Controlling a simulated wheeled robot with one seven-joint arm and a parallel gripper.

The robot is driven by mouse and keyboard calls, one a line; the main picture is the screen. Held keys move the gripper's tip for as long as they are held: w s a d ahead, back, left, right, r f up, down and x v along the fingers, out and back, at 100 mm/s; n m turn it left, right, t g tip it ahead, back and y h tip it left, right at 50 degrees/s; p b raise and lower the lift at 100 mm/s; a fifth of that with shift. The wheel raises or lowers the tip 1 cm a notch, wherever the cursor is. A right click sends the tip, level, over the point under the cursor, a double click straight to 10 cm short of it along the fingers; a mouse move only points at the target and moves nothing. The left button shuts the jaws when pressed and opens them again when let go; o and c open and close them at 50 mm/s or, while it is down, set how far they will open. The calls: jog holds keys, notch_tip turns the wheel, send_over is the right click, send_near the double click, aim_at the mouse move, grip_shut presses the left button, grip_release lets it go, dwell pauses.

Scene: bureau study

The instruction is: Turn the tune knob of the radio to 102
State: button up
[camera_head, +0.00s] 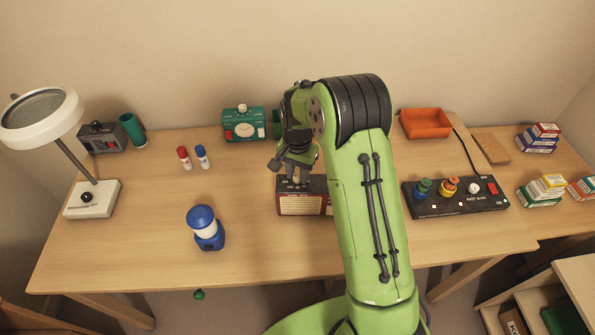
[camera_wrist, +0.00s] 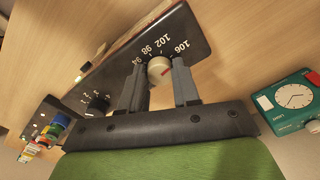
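The red radio (camera_head: 300,207) stands at the middle of the desk with a cream front and a dark top. My gripper (camera_head: 297,176) points down at its top. A small red mark shows on the knob. The two grey fingers of my gripper (camera_wrist: 161,82) stand on either side of the knob, seemingly closed on it. A second, black knob (camera_wrist: 98,103) sits on the same panel.
A green timer box (camera_head: 243,126) stands behind the radio. A blue lantern (camera_head: 205,228) and a magnifier lamp (camera_head: 92,198) are to the left. The desk's front left is mostly clear.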

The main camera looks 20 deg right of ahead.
grip_shut()
jog(key=shift+n, duration=0.3)
jog(key=n, duration=0.3)
jog(key=shift+n, duration=2)
jog(key=o, duration=0.8)
grip_release()
jog(key=shift+r, duration=0.1)
